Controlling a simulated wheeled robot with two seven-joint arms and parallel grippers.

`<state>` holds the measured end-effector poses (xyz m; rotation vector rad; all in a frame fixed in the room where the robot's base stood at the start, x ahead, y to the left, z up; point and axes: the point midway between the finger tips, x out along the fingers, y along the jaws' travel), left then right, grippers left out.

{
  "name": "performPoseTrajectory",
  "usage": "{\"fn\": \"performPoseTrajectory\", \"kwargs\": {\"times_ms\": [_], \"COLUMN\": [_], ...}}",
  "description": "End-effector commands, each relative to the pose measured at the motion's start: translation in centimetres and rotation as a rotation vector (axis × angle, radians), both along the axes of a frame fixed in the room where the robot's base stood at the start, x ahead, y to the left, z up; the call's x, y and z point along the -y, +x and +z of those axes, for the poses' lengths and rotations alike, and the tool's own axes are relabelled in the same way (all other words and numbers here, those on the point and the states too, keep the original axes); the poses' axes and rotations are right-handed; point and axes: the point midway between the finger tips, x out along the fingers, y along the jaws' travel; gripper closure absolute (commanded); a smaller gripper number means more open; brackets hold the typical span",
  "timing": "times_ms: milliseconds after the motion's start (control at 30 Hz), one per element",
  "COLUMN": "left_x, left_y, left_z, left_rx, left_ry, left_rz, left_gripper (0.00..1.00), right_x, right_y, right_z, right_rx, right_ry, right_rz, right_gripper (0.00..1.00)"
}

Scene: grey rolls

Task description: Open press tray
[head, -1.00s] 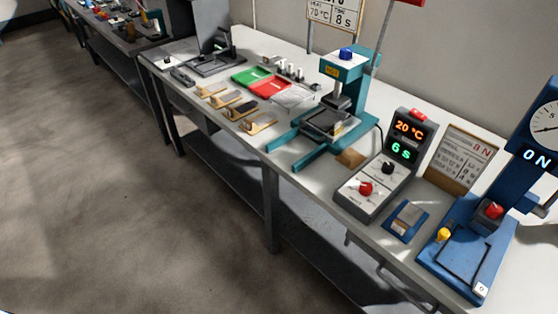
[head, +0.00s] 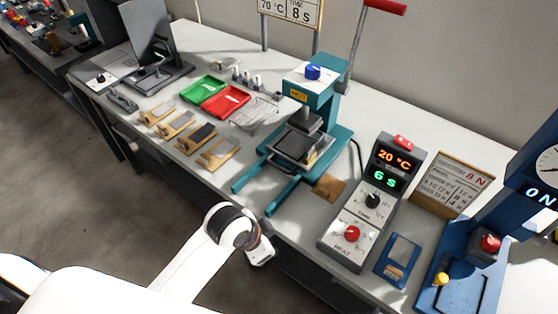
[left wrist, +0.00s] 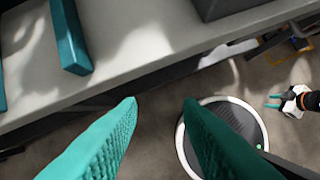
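The teal press (head: 310,85) stands on the bench with a blue knob on top. Its dark square tray (head: 296,146) sits under the press head, between two teal rails that reach toward the bench's front edge. My left arm comes in from the lower left, and its wrist hangs in front of that edge, short of the rails. In the left wrist view my left gripper (left wrist: 160,100) is open and empty, below a teal bar (left wrist: 68,35) that looks like a rail end. My right gripper (left wrist: 271,101) shows small there, fingers apart, away from the bench.
A grey control box (head: 370,205) reading 20 °C and 6 S stands right of the press. A blue press (head: 465,265) is further right. Wooden pieces (head: 190,135), a green tray (head: 204,90) and a red tray (head: 226,100) lie left. A red-handled lever (head: 385,6) rises behind.

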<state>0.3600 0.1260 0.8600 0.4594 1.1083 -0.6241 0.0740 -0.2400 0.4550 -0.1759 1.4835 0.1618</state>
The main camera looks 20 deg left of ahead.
Motion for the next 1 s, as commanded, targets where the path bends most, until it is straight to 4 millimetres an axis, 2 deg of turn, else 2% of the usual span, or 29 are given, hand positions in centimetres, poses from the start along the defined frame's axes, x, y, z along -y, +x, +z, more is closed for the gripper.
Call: {"fn": "performPoseTrajectory", "kwargs": {"times_ms": [267,433,567,700,900,1000], "left_x": [2.5,2.9,1.4,-1.3,-4.1,-4.7], "left_y": [4.9,9.4,13.8,17.6,20.6,21.0], "left_z": [1.9,3.6,5.9,8.9,12.1,12.4], "left_rx": [0.059,0.089,0.090,0.071,0.048,0.041], "left_ry": [0.059,0.155,0.267,0.364,0.431,0.440], "left_rz": [-0.331,-0.601,-0.827,-0.988,-1.091,-1.108], "left_gripper": [0.67,0.67,0.67,0.67,0.67,0.67], "right_x": [0.0,-0.1,-0.3,-0.7,-0.8,-0.8], "right_y": [0.9,1.0,1.0,1.0,1.0,0.9], "right_z": [0.1,0.2,0.2,0.3,0.3,0.3], "right_rx": [0.012,0.014,0.014,0.014,0.014,0.014], "right_ry": [0.000,0.001,0.004,0.010,0.011,0.011], "right_rz": [-0.001,-0.002,-0.003,-0.004,-0.005,-0.005], "right_gripper": [0.64,0.64,0.64,0.64,0.64,0.64]}}
